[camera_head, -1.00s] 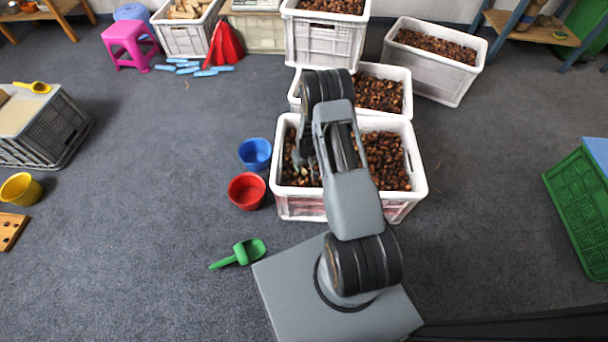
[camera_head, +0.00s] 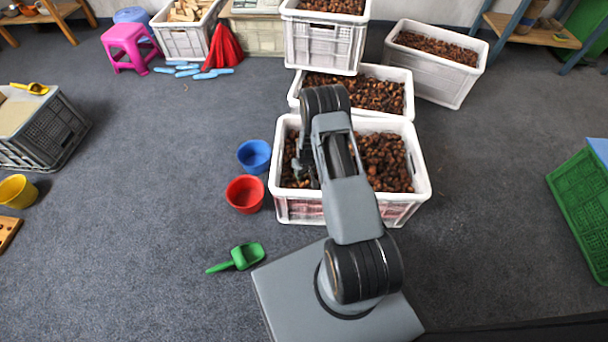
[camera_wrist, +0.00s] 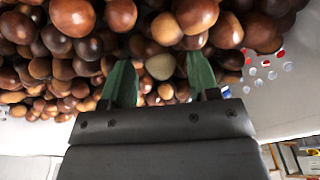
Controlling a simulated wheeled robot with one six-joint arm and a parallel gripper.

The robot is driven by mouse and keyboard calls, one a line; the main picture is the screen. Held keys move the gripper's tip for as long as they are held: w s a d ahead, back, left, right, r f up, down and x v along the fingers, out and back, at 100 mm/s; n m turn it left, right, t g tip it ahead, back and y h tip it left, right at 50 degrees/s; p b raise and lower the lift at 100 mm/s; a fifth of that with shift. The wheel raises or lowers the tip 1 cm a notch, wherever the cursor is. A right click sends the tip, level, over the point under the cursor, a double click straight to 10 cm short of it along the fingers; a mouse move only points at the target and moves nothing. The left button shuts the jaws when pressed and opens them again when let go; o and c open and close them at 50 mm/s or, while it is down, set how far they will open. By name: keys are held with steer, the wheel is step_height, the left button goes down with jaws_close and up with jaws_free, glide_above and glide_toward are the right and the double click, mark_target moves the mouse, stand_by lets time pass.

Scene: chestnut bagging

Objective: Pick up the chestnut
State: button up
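Brown chestnuts (camera_head: 386,160) fill the white crate (camera_head: 423,190) in front of my base. In the wrist view many glossy chestnuts (camera_wrist: 120,15) lie close in front of my gripper (camera_wrist: 160,80). Its two green fingers are apart and point into the pile. A pale greyish-tan chestnut (camera_wrist: 160,67) shows between the fingertips; I cannot tell whether either finger touches it. In the head view my arm hides part of the crate, and the gripper is mostly hidden near its left side.
More chestnut crates stand behind, one directly at the back (camera_head: 408,95) and one at the right (camera_head: 440,80). A blue bucket (camera_head: 254,156), a red bucket (camera_head: 245,194) and a green scoop (camera_head: 240,258) sit left of the crate. Open floor lies right.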

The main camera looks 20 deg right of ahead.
steer(key=c, duration=0.8)
steer(key=shift+c, duration=0.2)
steer(key=shift+r, duration=0.1)
